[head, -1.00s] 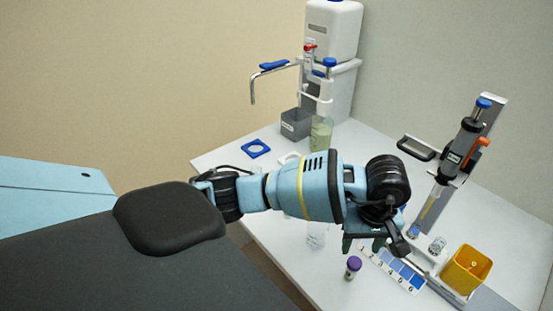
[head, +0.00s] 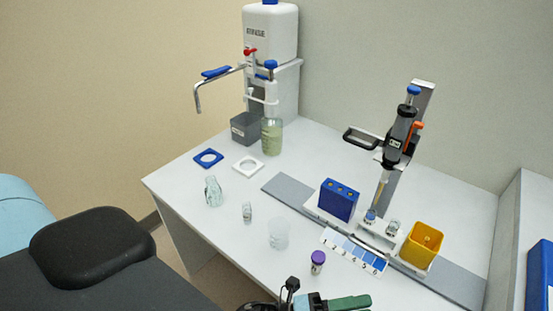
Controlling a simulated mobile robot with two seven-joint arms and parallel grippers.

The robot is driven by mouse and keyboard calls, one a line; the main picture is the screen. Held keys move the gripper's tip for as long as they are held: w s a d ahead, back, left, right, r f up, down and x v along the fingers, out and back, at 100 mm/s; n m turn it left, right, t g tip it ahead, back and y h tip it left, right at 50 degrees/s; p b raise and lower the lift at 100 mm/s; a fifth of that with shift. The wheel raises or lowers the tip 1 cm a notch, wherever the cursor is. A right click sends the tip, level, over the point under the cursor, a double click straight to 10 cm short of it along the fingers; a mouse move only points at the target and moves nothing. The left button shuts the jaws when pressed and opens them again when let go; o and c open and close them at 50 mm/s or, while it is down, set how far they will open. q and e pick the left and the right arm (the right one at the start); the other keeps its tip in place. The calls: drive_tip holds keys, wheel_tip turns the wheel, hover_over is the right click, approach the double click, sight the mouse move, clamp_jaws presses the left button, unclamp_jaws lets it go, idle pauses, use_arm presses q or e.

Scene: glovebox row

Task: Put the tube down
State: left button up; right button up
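A short tube with a purple cap (head: 317,262) stands upright on the white bench, just in front of the numbered blue-and-white strip (head: 354,250). My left gripper (head: 347,302) shows at the bottom edge of the head view, its green fingers pointing right. It is apart from the purple-capped tube and below it in the picture. The frame edge cuts it off, so I cannot tell whether its fingers are open or shut, and I see nothing held. A blue rack (head: 338,200) stands behind the strip. My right gripper is out of view.
A clear beaker (head: 278,234), a small vial (head: 247,212) and a glass flask (head: 213,192) stand on the left. A pipette on a stand (head: 398,140) and a yellow box (head: 421,246) are at the right. A rinse dispenser (head: 270,35) stands at the back.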

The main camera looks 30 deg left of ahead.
use_arm(q)
drive_tip(key=s+a+f+n+t+y, duration=0.25)
drive_tip(key=a+f+n+y, duration=0.5)
drive_tip(key=n, duration=0.45)
drive_tip(key=s+a+f+n+g+y, duration=0.3)
drive_tip(key=s+a+f+n, duration=0.1)
drive_tip(key=s+f+n, duration=0.3)
drive_tip(key=s+a+f+n+g+y, duration=0.4)
drive_tip(key=s+f+n, duration=0.3)
drive_tip(key=s+f, duration=0.2)
drive_tip(key=s+a, duration=0.1)
drive_tip(key=s, duration=0.1)
drive_tip(key=shift+s+a+f, duration=0.15)
drive_tip(key=shift+s+a, duration=0.05)
drive_tip(key=shift+s, duration=0.2)
drive_tip(key=shift+o, duration=0.6)
